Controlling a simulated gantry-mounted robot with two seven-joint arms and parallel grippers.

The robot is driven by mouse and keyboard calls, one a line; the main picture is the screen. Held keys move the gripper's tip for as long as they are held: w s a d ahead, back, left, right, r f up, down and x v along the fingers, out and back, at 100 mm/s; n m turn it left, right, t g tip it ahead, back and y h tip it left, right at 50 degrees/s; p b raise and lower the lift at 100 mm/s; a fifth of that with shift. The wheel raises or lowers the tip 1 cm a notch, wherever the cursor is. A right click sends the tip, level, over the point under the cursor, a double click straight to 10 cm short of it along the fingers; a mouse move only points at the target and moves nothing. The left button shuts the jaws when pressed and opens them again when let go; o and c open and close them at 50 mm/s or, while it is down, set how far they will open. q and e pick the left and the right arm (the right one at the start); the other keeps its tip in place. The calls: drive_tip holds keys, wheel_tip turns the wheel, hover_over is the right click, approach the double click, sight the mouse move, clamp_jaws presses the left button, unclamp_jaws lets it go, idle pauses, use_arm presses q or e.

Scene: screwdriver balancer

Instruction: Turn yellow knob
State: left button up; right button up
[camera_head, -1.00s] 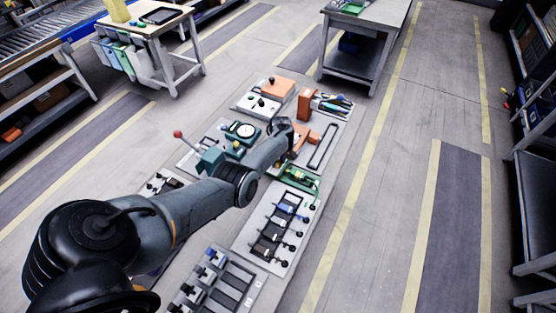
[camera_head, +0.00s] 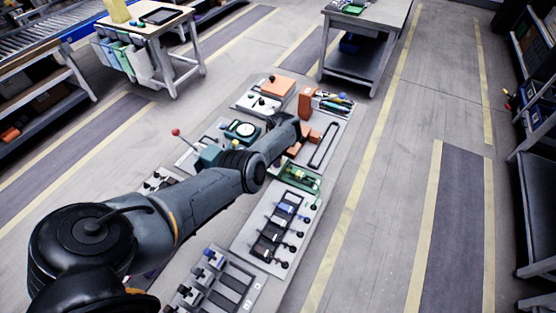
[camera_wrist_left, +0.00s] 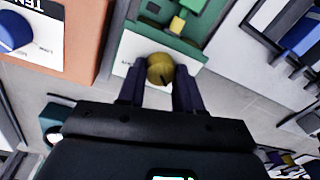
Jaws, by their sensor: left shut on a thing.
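A round yellow knob (camera_wrist_left: 159,70) with a dark mark on its face shows in the left wrist view. It sits at the edge of a green device (camera_wrist_left: 146,46), on a white label strip. My left gripper (camera_wrist_left: 158,78) has one dark finger on each side of the knob and is shut on it. In the head view the green device (camera_head: 301,175) lies just below the end of my left arm. The fingers and the knob are hard to make out there. My right gripper is not in view.
An orange box (camera_wrist_left: 80,35) with a blue knob stands left of the green device in the wrist view. In the head view, a panel of black sliders (camera_head: 277,228) lies below, and a lever with a red ball (camera_head: 176,132) stands left of my arm. Open floor lies right.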

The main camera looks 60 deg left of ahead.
use_arm(q)
drive_tip(key=shift+n+b, duration=0.35)
drive_tip(key=shift+n, duration=0.75)
drive_tip(key=o, duration=1)
drive_tip(key=shift+o, duration=0.2)
drive_tip(key=shift+r+p, duration=0.3)
drive_tip(key=shift+r, duration=0.35)
wheel_tip(320, 180, up, 10)
drive_tip(key=p, duration=0.3)
drive_tip(key=shift+a+f, duration=0.25)
drive_tip(key=shift+w, duration=0.1)
